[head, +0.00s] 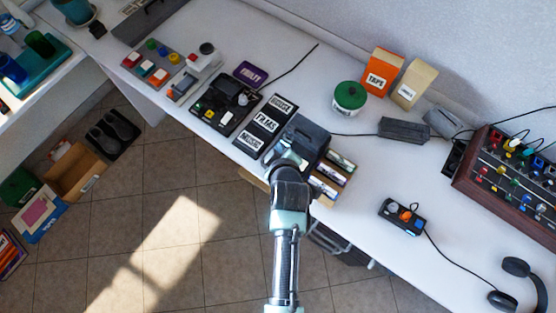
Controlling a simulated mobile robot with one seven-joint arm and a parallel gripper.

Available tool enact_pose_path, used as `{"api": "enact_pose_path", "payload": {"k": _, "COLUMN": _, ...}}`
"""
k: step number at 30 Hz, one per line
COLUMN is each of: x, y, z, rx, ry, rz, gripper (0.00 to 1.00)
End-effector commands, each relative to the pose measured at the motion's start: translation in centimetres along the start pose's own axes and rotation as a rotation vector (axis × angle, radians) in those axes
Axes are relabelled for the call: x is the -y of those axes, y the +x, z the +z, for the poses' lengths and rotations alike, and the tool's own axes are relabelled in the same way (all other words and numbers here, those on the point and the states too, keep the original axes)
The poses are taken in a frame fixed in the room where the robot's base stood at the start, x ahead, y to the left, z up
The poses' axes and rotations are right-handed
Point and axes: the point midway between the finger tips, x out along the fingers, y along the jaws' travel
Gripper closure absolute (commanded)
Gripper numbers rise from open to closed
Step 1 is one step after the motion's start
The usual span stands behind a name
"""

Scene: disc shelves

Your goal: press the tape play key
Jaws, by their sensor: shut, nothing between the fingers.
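My gripper (283,160) is shut and empty, at the top of my arm in the head view. It is over the front part of a dark boxy device (306,136) near the desk's front edge. My wrist and gripper hide part of this device. No play key can be made out on it, and I cannot tell whether the fingers touch it. A black device with small coloured keys (226,105) lies further left on the desk. I cannot tell from its small markings whether one of its keys is the tape play key.
A black labelled panel (265,124) lies just left of my gripper, and a rack of cassettes (333,172) just right. An orange tape box (383,71) and green-lidded tub (349,97) stand behind. A wooden-sided mixer (465,188) is far right.

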Motion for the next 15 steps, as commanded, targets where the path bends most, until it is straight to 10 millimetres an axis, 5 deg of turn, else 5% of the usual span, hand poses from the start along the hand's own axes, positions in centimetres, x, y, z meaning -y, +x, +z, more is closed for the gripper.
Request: {"api": "enact_pose_path", "payload": {"k": 15, "x": 1.6, "y": 2.2, "z": 1.6, "rx": -0.001, "ry": 0.000, "rz": 0.001, "gripper": 1.00}}
